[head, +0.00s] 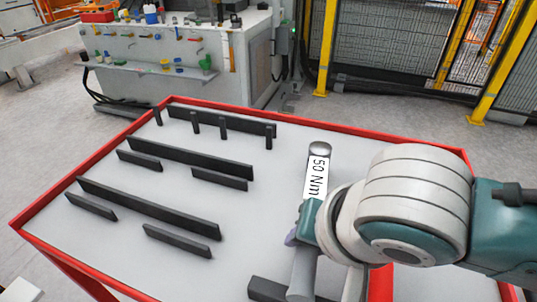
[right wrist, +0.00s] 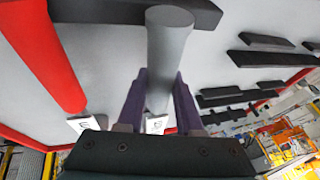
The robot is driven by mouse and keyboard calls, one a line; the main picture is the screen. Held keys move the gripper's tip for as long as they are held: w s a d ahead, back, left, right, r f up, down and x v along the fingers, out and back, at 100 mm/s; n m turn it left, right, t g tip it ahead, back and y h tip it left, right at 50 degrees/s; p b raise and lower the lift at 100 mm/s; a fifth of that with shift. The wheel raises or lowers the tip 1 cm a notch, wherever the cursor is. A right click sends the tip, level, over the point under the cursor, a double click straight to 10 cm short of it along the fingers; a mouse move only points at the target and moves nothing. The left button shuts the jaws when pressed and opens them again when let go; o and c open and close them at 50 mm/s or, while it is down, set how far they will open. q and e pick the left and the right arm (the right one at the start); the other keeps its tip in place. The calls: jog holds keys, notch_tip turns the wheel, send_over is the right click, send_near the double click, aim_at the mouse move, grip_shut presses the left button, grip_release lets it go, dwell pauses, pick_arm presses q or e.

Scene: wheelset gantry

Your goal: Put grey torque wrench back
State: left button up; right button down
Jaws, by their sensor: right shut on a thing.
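The grey torque wrench (head: 318,176) is a grey rod with a white label reading "50 Nm" and a rounded end. It is over the right part of the white table. My right gripper (head: 301,227) is shut on it; its purple fingers (right wrist: 157,95) lie either side of the grey shaft (right wrist: 170,45) in the right wrist view. Part of the wrench is hidden by my gripper and wrist. I cannot tell whether the wrench touches the table. My left gripper is not in view.
The white table (head: 190,185) has a raised red rim (head: 330,126). Several black bars (head: 148,207) stand in rows on its left half. Another black bar (head: 265,290) lies at the near edge, by the wrench's lower end. A workbench (head: 170,85) stands behind.

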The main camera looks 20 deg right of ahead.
jog(key=shift+f, duration=0.5)
dwell(0.3)
jog(key=c, duration=0.5)
grip_release()
jog(key=s+r+n+p, duration=0.3)
jog(key=s+r+p, duration=0.2)
jog(key=s+r, duration=0.5)
jog(key=s+d+r+n+g+p, duration=0.2)
jog(key=s+d+r+n, duration=0.2)
jog(key=s+d+n, duration=0.15)
jog(key=r+p, duration=2.5)
jog(key=d+r+p, duration=0.1)
jog(key=r+p, duration=1.2)
jog(key=shift+w+r, duration=0.1)
jog(key=shift+w, duration=0.05)
